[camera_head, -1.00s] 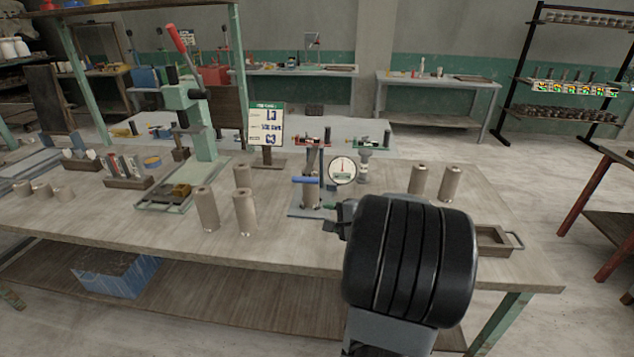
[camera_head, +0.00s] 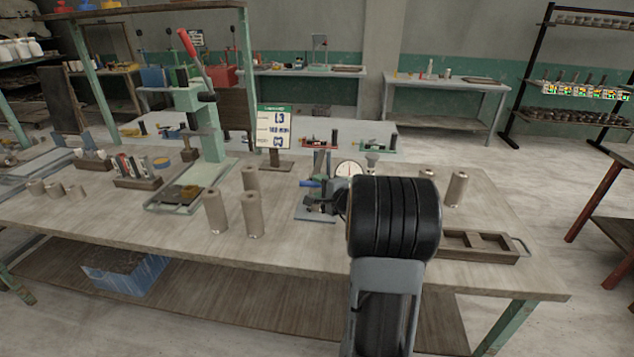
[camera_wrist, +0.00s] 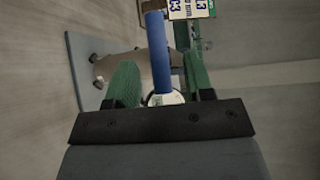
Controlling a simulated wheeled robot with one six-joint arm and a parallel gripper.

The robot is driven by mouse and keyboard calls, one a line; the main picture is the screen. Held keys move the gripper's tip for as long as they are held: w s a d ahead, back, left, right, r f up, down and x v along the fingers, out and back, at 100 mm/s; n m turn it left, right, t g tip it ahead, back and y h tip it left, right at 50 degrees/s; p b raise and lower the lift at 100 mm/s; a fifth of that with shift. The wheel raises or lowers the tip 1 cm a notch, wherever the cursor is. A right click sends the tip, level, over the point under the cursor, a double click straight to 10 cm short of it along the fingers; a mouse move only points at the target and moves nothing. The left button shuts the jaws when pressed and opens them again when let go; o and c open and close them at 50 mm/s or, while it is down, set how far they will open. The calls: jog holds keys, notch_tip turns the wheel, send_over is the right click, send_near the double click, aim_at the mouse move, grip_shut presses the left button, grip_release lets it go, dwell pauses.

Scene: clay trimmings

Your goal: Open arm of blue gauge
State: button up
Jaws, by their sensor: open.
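The blue gauge (camera_head: 330,169) stands on a grey base plate (camera_head: 313,214) near the middle of the bench. Its blue arm (camera_head: 309,184) juts out to the left, and its round dial (camera_head: 347,169) is partly hidden by my arm. In the wrist view the blue arm (camera_wrist: 158,52) runs between the two green fingers of my gripper (camera_wrist: 160,78), which are open and apart. I cannot tell whether either finger touches it. A clay cylinder (camera_wrist: 116,67) lies behind it. In the head view my gripper (camera_head: 328,205) is close in front of the gauge, its fingertips hard to make out.
Clay cylinders (camera_head: 216,212) stand left of the gauge, beside a press with a red lever (camera_head: 188,42). A sign (camera_head: 273,128) stands behind. More cylinders (camera_head: 456,189) and a wooden tray (camera_head: 482,258) are to the right. The front left bench top is clear.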

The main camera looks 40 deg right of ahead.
jog(key=shift+w+f, duration=0.2)
jog(key=shift+w, duration=1.25)
grip_shut()
